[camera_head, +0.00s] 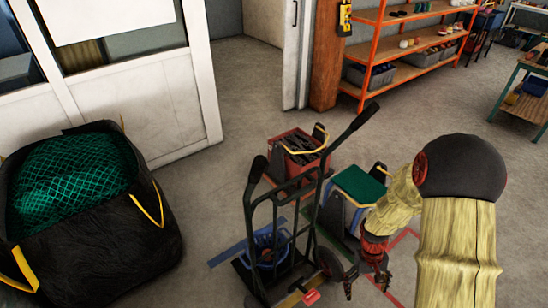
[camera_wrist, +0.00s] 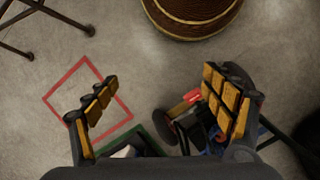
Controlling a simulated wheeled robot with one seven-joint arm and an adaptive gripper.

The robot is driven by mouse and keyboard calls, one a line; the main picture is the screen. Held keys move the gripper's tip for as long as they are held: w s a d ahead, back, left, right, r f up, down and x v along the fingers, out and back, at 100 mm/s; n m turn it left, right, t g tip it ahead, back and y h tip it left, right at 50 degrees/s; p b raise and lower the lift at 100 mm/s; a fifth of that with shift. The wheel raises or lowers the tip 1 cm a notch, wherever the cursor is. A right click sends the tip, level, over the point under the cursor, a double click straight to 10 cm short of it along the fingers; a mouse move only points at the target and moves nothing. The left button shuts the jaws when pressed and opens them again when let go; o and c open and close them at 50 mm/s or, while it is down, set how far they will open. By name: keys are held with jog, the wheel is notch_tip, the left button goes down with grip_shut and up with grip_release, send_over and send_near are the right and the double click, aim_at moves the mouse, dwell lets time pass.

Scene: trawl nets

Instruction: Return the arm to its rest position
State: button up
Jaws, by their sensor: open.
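My gripper (camera_head: 367,284) hangs at the end of my yellow-sleeved arm, low in the head view and just right of a black hand truck (camera_head: 254,225). It points down toward the floor. In the wrist view its two orange-padded fingers (camera_wrist: 163,104) stand wide apart, with nothing held between them. Beyond them is bare floor with a red square outline (camera_wrist: 88,104). The hand truck's wheel and a red part (camera_wrist: 192,97) show close by the right finger. Whether the gripper touches the hand truck cannot be told.
A bin with a green lid (camera_head: 358,185) stands behind my gripper, and a red crate (camera_head: 296,158) stands left of it. A black bag of green net (camera_head: 95,235) is at left. A woven basket (camera_wrist: 190,18) is at the wrist view's top. Orange shelves (camera_head: 405,60) stand at the back.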

jog(key=s+a+r+t, duration=0.2)
jog(key=s+a+r, duration=0.1)
jog(key=r, duration=0.9)
jog(key=s+a+r+t, duration=0.3)
jog(key=a+r, duration=0.2)
jog(key=r, duration=0.8)
jog(key=s+a+r+t+y, duration=0.1)
jog(key=s+a+r+t, duration=0.2)
jog(key=r, duration=1)
jog(key=shift+s+a+r, duration=0.15)
jog(key=shift+a+r, duration=0.05)
jog(key=shift+a, duration=0.25)
